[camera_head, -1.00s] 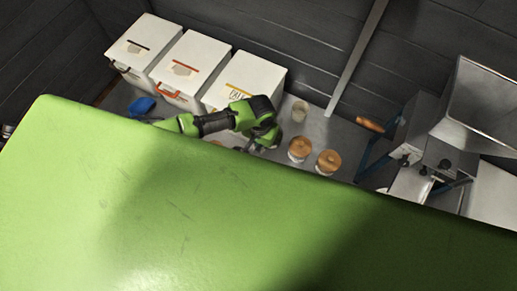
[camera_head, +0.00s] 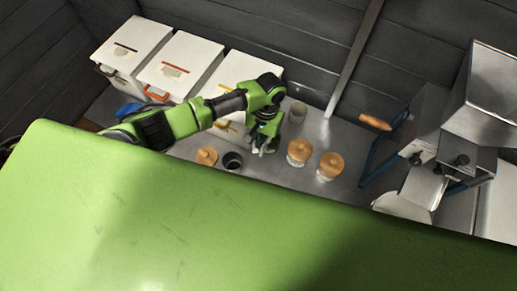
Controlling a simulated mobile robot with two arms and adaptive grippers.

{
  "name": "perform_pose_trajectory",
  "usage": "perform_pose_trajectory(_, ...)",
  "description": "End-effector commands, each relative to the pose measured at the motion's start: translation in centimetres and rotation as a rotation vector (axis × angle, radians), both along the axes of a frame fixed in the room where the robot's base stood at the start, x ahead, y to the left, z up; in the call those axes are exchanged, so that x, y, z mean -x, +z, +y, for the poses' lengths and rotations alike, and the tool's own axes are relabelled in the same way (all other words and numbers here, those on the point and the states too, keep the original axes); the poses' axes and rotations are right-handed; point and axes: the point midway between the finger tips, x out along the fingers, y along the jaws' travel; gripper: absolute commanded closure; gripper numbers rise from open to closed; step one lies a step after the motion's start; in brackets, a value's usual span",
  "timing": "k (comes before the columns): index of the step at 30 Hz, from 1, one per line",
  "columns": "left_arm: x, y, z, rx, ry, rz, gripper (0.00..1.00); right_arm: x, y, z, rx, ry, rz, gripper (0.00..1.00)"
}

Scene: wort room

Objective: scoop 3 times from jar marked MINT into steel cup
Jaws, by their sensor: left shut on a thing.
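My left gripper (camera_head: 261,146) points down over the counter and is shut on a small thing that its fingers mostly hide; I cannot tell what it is. Close to its left stands an open round vessel with a dark inside (camera_head: 233,161). Jars with wooden lids stand on both sides: one left (camera_head: 206,156), one just right (camera_head: 299,152), one farther right (camera_head: 330,164). A pale greyish cup (camera_head: 297,112) stands behind, near the wall. No MINT label is readable, and I cannot tell which vessel is the steel cup. My right gripper is not in view.
Several white bins stand along the back left, the nearest being a white bin (camera_head: 240,78). A blue thing (camera_head: 129,111) lies at the left. A metal machine with a hopper (camera_head: 497,90) and a wooden handle (camera_head: 375,122) fills the right. My green body hides the front.

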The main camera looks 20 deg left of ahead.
Motion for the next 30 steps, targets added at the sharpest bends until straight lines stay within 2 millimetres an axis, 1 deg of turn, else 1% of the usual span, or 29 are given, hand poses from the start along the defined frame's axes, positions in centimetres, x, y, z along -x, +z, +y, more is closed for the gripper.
perform_pose_trajectory(1, -0.2, -0.6, 0.0, 0.0, 0.0, 0.005, 1.0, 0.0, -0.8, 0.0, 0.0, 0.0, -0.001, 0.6)
perform_pose_trajectory(8, -0.6, -1.3, -0.2, -0.004, -0.001, 0.036, 1.0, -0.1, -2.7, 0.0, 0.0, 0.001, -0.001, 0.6)
perform_pose_trajectory(13, -0.8, -2.3, -0.1, 0.013, -0.003, -0.071, 1.0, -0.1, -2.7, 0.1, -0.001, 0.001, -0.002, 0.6)
perform_pose_trajectory(15, -0.1, -2.0, 0.1, 0.02, -0.004, -0.128, 1.0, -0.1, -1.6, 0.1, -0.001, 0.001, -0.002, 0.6)
perform_pose_trajectory(17, 0.4, -2.0, 0.1, 0.031, -0.005, -0.177, 1.0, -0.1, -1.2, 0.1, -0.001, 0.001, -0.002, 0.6)
perform_pose_trajectory(18, 0.6, -2.5, 0.2, 0.034, -0.005, -0.213, 1.0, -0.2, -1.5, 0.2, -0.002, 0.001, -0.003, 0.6)
perform_pose_trajectory(20, 1.0, -2.6, 0.2, 0.043, -0.006, -0.265, 1.0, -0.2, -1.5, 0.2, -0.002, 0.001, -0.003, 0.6)
perform_pose_trajectory(24, 1.6, -2.4, 0.2, 0.056, -0.001, -0.341, 1.0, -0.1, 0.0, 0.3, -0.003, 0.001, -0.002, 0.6)
perform_pose_trajectory(30, 2.9, -2.9, 0.4, 0.079, -0.002, -0.488, 1.0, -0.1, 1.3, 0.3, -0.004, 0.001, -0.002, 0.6)
